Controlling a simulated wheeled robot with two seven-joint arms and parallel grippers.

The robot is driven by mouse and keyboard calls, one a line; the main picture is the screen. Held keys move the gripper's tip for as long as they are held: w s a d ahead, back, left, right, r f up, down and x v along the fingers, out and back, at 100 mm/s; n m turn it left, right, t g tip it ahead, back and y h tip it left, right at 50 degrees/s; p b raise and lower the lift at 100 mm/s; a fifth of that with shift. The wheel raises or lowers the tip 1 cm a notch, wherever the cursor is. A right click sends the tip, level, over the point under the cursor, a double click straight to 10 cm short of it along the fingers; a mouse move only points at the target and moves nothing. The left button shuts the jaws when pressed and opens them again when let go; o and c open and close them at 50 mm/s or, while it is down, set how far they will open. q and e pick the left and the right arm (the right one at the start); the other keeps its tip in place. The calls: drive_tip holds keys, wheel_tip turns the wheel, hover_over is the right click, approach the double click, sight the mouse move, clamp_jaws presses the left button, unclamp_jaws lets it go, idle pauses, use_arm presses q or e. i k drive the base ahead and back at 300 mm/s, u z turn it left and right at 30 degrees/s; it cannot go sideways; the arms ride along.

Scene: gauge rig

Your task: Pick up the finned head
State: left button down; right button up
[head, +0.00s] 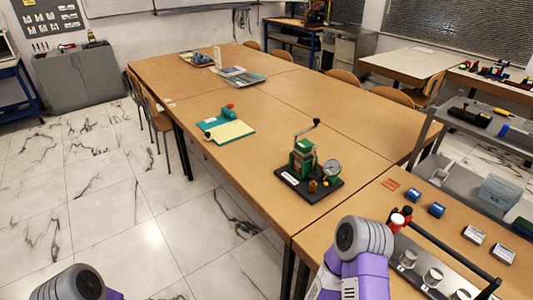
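A small gauge rig stands on the near part of the long wooden table, right of centre. It has a black base (310,188), a green body with a stacked, ribbed block (304,153) near its top, a round dial gauge (332,168) and a crank handle (306,128) above. The ribbed block looks like the finned head, but it is too small to be sure. Neither gripper shows; only my purple and grey arm parts are at the bottom edge, apart from the rig.
A teal mat with a cream sheet (229,131) lies left of the rig. Trays (243,77) are farther back. At the right, a side table holds blue blocks (437,209) and a rack with cups (433,275). The table between mat and rig is clear.

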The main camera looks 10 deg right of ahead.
sight(304, 145)
drive_tip(key=u, duration=0.65)
drive_tip(key=i, duration=0.9)
drive_tip(key=z, duration=0.95)
